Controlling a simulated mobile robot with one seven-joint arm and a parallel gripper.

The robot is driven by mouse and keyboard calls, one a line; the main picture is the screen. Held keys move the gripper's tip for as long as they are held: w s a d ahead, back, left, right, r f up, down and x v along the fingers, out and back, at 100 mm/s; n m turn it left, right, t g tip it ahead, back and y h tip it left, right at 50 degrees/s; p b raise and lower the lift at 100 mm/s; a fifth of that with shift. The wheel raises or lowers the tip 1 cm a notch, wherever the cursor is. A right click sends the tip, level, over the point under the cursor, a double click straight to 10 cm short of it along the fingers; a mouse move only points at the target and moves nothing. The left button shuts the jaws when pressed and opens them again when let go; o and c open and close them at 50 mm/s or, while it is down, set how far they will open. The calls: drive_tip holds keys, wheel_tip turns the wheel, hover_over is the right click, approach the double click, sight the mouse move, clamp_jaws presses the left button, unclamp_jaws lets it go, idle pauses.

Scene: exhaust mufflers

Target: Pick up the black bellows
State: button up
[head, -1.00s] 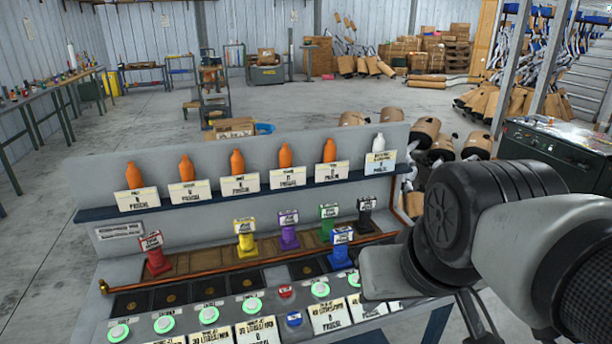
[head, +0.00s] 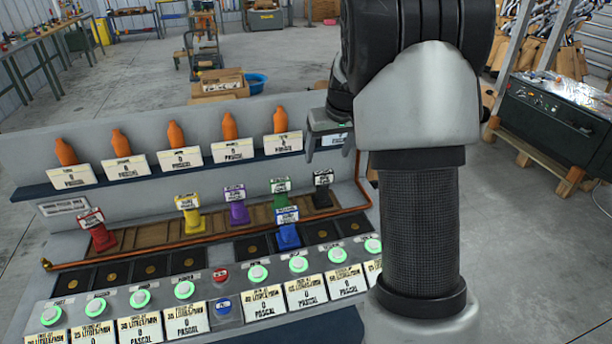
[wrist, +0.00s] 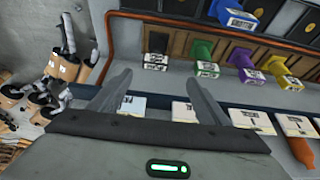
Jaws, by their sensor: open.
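The black bellows (head: 322,195) stands upright with a white label at the right end of the wooden slotted strip on the panel. In the wrist view the black bellows (wrist: 157,42) appears beyond the fingertips, slightly above the centre. My gripper (wrist: 158,84) is open and empty, its two grey fingers spread. In the head view my gripper (head: 328,140) hangs near the right end of the blue shelf, above and behind the bellows and apart from it. My arm hides the shelf's right end.
Green (head: 280,190), purple (head: 238,212), yellow (head: 191,218) and red (head: 101,235) bellows stand along the strip. A blue bellows (head: 288,235) stands in front. Orange bottles (head: 229,126) line the shelf (head: 110,180). A copper pipe (head: 364,190) edges the strip.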

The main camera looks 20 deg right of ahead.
sight(322, 175)
drive_tip(key=x, duration=1.2)
drive_tip(key=shift+d, duration=0.1)
drive_tip(key=shift+d+x, duration=0.2)
drive_tip(key=shift+x, duration=1.2)
drive_tip(key=shift+d+x, duration=0.2)
drive_tip(key=shift+x, duration=1.25)
drive_tip(key=shift+w+r, duration=0.1)
drive_tip(key=shift+w, duration=0.05)
drive_tip(key=c, duration=1.3)
drive_tip(key=shift+c, duration=0.3)
drive_tip(key=shift+r, duration=0.15)
